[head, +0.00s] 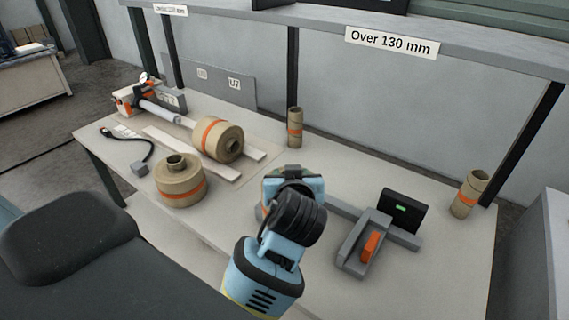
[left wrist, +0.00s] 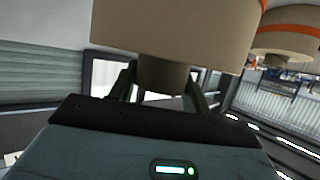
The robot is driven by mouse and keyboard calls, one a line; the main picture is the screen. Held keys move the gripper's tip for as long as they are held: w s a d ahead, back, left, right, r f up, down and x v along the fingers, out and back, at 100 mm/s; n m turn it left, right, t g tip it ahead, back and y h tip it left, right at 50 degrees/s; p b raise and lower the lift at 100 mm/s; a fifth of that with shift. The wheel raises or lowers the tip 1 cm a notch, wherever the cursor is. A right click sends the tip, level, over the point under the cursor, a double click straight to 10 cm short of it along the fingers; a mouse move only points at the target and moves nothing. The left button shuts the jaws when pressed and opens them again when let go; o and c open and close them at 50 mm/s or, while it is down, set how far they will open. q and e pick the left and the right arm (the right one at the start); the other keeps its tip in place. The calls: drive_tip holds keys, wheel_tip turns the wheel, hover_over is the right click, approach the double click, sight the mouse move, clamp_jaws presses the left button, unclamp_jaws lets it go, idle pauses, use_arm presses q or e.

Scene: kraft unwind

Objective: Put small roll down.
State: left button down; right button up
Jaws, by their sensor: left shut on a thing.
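My left gripper (left wrist: 162,82) is shut on the core stub of a brown paper roll, with one finger on each side. The roll's wide body (left wrist: 180,28) fills the top of the left wrist view. In the head view my left arm and wrist stand over the front middle of the table (head: 225,228) and hide most of the held roll. I cannot tell whether the roll touches the table. My right gripper is not in view.
A banded roll (head: 181,187) stands to the left, another (head: 212,139) lies on its side behind it. Two narrow tubes stand at the back (head: 294,130) and right (head: 467,197). A shelf sign (head: 391,43) reads "Over 130 mm".

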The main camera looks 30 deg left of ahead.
use_arm(q)
drive_tip(key=d+m+h, duration=0.1)
drive_tip(key=d+m+t+h, duration=0.1)
drive_tip(key=h, duration=0.1)
drive_tip(key=s+d+m+t+h, duration=0.1)
drive_tip(key=m, duration=0.1)
drive_tip(key=shift+f, duration=0.35)
drive_tip(key=shift+s+d+f+m+h, duration=0.1)
drive_tip(key=shift+d+f+m+h, duration=0.15)
drive_tip(key=shift+m+h, duration=0.35)
drive_tip(key=shift+s+d+f+m+h, duration=0.1)
drive_tip(key=shift+d+m+h, duration=0.25)
drive_tip(key=shift+m+h, duration=0.2)
drive_tip(key=shift+d+m+h, duration=0.25)
drive_tip(key=shift+d+h, duration=0.05)
drive_tip(key=shift+h, duration=0.15)
